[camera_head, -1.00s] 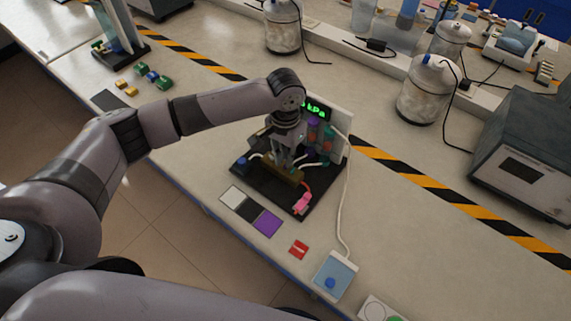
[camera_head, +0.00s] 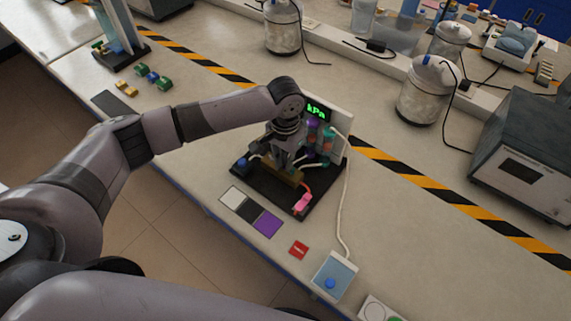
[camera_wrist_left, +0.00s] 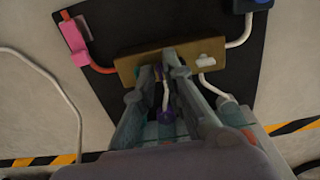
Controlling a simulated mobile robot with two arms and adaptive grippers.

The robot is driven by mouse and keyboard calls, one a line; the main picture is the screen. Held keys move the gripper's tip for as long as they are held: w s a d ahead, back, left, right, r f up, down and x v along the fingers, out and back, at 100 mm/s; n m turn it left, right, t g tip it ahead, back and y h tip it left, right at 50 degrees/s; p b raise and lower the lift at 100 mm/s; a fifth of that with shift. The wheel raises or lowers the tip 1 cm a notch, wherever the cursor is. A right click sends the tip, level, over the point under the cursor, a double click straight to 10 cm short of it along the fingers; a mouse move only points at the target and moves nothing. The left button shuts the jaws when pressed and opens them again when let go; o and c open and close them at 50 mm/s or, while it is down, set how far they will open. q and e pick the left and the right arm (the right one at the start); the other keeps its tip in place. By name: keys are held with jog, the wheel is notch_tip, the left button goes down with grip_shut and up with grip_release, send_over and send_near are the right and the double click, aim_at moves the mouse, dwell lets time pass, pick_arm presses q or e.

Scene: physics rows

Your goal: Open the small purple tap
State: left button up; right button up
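The tap rig has a black base (camera_head: 262,196), and a brass block (camera_head: 284,173) runs across it. My left gripper (camera_head: 288,166) points down at the middle of this block. In the left wrist view its two fingertips (camera_wrist_left: 158,68) stand close together at the block (camera_wrist_left: 128,68), with a narrow gap between them. The small purple tap cannot be made out clearly; the fingers cover that spot. A purple cap (camera_wrist_left: 166,116) with a white tube shows farther back between the fingers. A white tap handle (camera_wrist_left: 206,60) sits beside them on the block. My right gripper is not in view.
A pink part (camera_head: 302,203) and a blue part (camera_head: 242,164) sit at the rig's ends. A green kPa display (camera_head: 317,110) and capped bottles stand close behind the gripper. White, black and purple squares (camera_head: 267,223) lie in front. A blue-button box (camera_head: 334,276) is to the right.

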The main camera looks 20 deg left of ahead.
pick_arm(q)
jog(key=shift+f, duration=0.35)
jog(key=shift+r+p, duration=0.3)
jog(key=shift+p, duration=0.55)
jog(key=shift+c, duration=0.3)
